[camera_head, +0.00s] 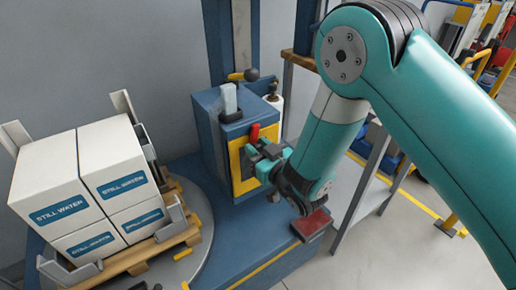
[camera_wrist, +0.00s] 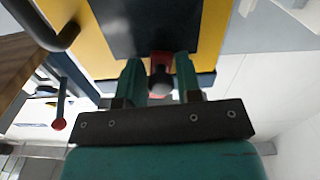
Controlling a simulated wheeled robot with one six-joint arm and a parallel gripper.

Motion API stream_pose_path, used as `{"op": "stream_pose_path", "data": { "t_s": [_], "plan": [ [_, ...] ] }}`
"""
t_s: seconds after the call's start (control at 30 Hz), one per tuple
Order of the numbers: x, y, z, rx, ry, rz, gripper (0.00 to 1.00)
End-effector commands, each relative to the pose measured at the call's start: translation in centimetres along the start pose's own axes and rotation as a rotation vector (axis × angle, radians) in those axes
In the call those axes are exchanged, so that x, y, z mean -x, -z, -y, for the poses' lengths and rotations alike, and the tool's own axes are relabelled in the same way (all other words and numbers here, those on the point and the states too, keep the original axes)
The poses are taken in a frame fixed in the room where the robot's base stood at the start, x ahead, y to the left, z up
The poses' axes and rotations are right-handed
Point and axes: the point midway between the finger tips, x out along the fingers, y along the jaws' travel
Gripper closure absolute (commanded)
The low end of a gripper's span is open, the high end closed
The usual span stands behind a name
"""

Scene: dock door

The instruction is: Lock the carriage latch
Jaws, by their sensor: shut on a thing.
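The blue carriage box (camera_head: 208,110) stands against the mast, with a yellow panel (camera_head: 236,170) on its front that has a dark plate in its middle. A red latch lever (camera_head: 255,132) sticks up at the panel's upper right. My gripper (camera_head: 264,152) is at the lever, with teal fingers close around it. In the wrist view my gripper (camera_wrist: 158,70) has one finger on each side of the red lever (camera_wrist: 160,58), with a dark round knob (camera_wrist: 161,84) between them. The fingers hide part of the lever, and its latch seat is not clear to see.
White water boxes (camera_head: 102,133) stand on a wooden pallet (camera_head: 130,255) on a round turntable at the left. A dark red block (camera_head: 312,224) lies on the blue base below my gripper. A grey shelf frame (camera_head: 362,180) stands close at the right. A black-knobbed handle (camera_head: 251,75) is above the carriage.

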Motion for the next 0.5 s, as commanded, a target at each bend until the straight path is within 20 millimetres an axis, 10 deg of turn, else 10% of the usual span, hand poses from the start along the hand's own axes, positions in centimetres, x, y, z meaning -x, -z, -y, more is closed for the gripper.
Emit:
{"op": "stream_pose_path", "data": {
  "t_s": [0.5],
  "plan": [
    [0.03,-0.05,-0.85,0.229,0.004,-0.005,0.90]
  ]
}}
